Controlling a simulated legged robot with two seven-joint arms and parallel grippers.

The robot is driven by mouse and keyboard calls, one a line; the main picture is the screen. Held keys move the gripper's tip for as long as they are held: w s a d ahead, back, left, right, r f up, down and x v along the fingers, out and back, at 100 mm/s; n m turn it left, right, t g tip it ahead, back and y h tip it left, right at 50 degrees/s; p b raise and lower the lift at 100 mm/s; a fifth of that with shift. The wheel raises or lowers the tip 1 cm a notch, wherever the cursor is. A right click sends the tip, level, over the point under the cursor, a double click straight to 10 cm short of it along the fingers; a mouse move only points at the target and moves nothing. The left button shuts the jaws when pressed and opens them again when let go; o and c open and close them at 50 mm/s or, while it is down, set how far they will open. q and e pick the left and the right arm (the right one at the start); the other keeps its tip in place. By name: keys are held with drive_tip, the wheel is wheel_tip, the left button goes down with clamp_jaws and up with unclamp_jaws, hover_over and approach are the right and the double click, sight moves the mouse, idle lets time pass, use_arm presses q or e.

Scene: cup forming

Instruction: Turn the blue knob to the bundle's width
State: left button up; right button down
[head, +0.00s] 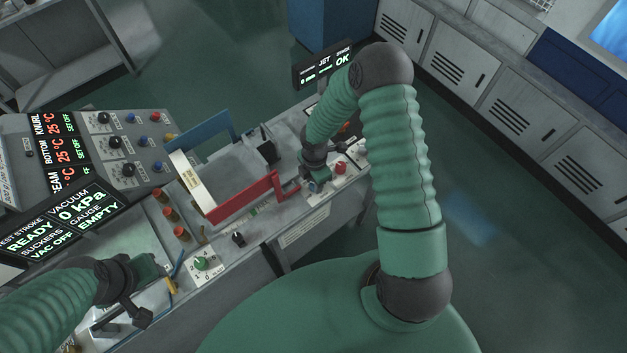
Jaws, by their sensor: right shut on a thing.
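My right gripper (317,178) reaches down to a small control plate at the right end of the bench. It is shut on the blue knob (313,187), which is mostly hidden by the fingers. To its left is a grey tray (238,168) between a blue rail (207,134) and a red rail (243,197). A cream strip (189,184) stands on edge across the tray's left end; I cannot tell whether it is the bundle. My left gripper (132,306) is low at the left, over the bench, and its finger opening is unclear.
A red knob (341,168) sits close right of my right gripper. A green knob (201,263) and a black knob (238,238) are on the bench front. Several orange-brown posts (181,234) stand left of the tray. A display (322,66) stands behind.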

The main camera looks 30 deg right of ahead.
drive_tip(key=shift+d, duration=0.15)
drive_tip(key=c, duration=1.2)
unclamp_jaws()
drive_tip(key=shift+o, duration=0.9)
drive_tip(key=shift+d, duration=0.1)
wheel_tip(320, 180, up, 17)
drive_tip(key=b, duration=0.2)
drive_tip(key=shift+f, duration=0.15)
drive_tip(key=shift+w, duration=0.15)
